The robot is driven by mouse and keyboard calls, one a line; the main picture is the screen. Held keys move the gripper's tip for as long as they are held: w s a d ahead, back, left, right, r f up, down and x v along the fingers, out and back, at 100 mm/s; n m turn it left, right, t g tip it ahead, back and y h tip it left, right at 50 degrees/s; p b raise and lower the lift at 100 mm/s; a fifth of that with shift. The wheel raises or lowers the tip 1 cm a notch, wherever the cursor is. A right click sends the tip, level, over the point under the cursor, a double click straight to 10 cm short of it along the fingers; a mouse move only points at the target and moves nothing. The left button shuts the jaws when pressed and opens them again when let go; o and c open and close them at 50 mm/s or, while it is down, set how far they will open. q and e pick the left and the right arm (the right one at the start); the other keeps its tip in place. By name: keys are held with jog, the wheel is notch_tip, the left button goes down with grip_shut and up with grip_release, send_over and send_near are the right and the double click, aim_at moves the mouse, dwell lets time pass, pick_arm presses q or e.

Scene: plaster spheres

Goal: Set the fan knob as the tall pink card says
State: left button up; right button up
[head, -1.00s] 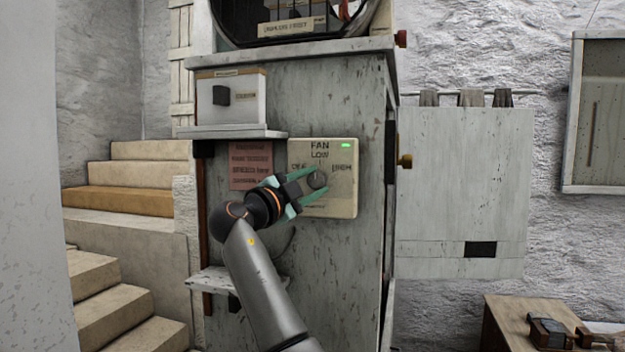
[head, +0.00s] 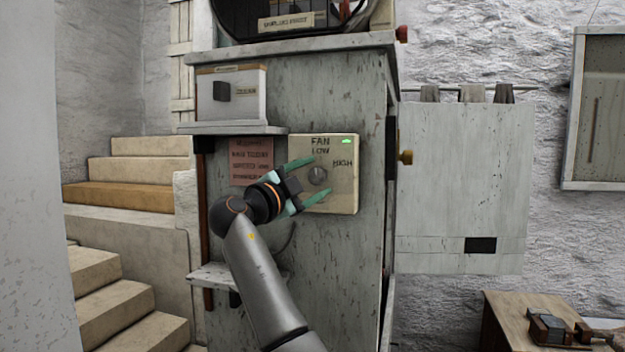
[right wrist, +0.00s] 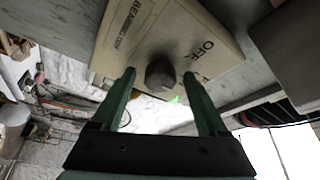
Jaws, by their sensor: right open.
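The fan panel (head: 345,195) is a cream box on the grey cabinet front, marked FAN, LOW and HIGH, with a lit green lamp. Its round grey knob (head: 318,175) also shows in the right wrist view (right wrist: 160,74); I cannot tell its pointer direction. The pink card (head: 251,160) hangs left of the panel; its several lines are too blurred to read surely. My right gripper (head: 308,181) is open, one finger on each side of the knob, with gaps to both. OFF shows on the panel in the right wrist view. My left gripper is out of view.
A shelf (head: 232,129) with a white box (head: 230,95) juts out above the card. A small ledge (head: 235,278) sits below. A brass knob (head: 405,157) sticks out at the cabinet's right side. Stairs (head: 120,200) rise at left; a wooden table (head: 520,320) stands lower right.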

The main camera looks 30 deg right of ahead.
jog(key=b+v, duration=0.3)
jog(key=v, duration=0.9)
jog(key=shift+a, duration=0.3)
jog(key=shift+s+f, duration=0.1)
